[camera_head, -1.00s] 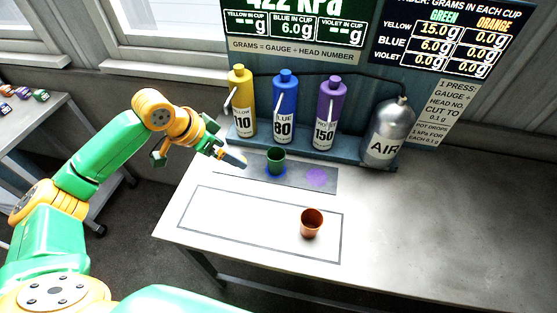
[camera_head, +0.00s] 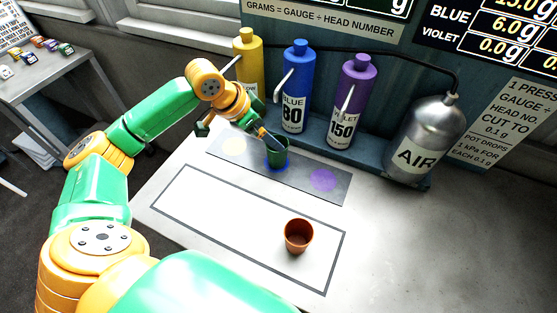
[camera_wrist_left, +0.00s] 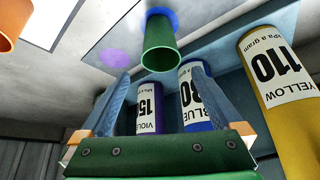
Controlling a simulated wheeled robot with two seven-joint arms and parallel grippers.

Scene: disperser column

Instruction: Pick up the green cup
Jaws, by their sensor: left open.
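The green cup (camera_head: 279,157) stands upright on the blue spot of the grey strip, in front of the blue bottle. It also shows in the left wrist view (camera_wrist_left: 160,45), with its open rim toward the camera. My left gripper (camera_head: 268,138) is open and reaches in from the left, its fingers overlapping the cup's rim area in the head view. In the left wrist view my left gripper (camera_wrist_left: 157,74) has its fingers spread to either side, the cup lined up between and around the tips. I cannot tell whether they touch. My right gripper is not in view.
An orange cup (camera_head: 299,235) stands inside the outlined rectangle on the table. Yellow (camera_head: 248,62), blue (camera_head: 292,88) and violet (camera_head: 352,100) bottles and a silver AIR tank (camera_head: 425,140) stand behind the strip. The table's right side is clear.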

